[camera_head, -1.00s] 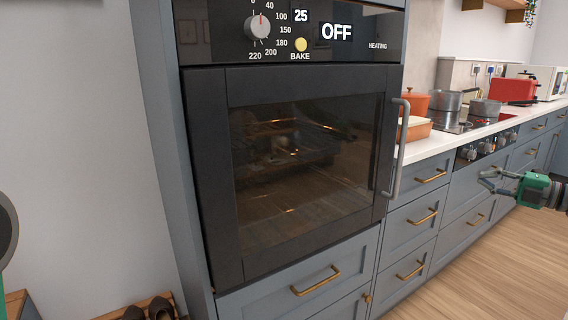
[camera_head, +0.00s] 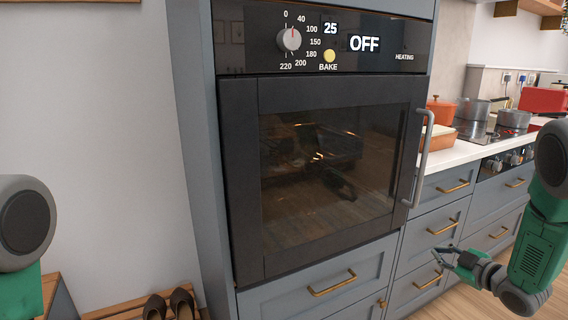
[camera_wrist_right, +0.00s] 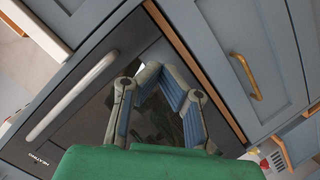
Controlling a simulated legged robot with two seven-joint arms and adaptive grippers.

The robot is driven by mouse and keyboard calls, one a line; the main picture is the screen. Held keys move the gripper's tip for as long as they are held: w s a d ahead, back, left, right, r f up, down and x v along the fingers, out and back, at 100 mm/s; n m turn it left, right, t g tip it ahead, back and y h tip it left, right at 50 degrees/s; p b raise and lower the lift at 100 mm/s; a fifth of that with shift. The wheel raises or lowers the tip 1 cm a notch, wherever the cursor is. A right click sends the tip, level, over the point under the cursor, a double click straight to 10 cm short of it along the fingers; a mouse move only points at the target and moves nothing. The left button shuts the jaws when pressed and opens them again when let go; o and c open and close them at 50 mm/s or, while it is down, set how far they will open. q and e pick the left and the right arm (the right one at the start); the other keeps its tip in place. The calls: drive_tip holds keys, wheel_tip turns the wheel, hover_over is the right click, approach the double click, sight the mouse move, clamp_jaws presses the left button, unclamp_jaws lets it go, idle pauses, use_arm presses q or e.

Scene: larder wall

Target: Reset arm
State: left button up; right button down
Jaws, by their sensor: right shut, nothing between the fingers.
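My right gripper (camera_head: 446,254) is at the lower right of the head view, in front of the drawers and to the right of the oven (camera_head: 325,165). It is shut and empty. In the right wrist view the fingers (camera_wrist_right: 160,70) show in front of the dark oven door, with the oven handle (camera_wrist_right: 72,95) at the left. The oven door is closed and its display reads OFF. My left gripper is out of view; only part of my left arm shows at the left edge of the head view.
Blue-grey drawers with brass handles (camera_head: 332,283) lie below and right of the oven. A counter (camera_head: 456,155) holds orange cookware (camera_head: 440,112) and metal pots (camera_head: 473,112). Brown shoes (camera_head: 182,303) sit on a wooden bench at lower left. Wooden floor lies near the right arm.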

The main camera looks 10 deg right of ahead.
drive_tip(key=s+a+f+m+g+h+p, duration=0.15)
drive_tip(key=s+a+f+m+g, duration=0.55)
drive_tip(key=s+a+f, duration=0.95)
drive_tip(key=s+a+m+g, duration=0.1)
drive_tip(key=s+a+g, duration=0.1)
drive_tip(key=s, duration=1)
drive_tip(key=s+a+r+m+g+h, duration=0.1)
drive_tip(key=s+a+g, duration=0.2)
drive_tip(key=s, duration=0.9)
drive_tip(key=shift+m+g+p, duration=0.3)
drive_tip(key=shift+m+g, duration=0.1)
drive_tip(key=shift+g, duration=0.7)
drive_tip(key=shift+d+r, duration=0.1)
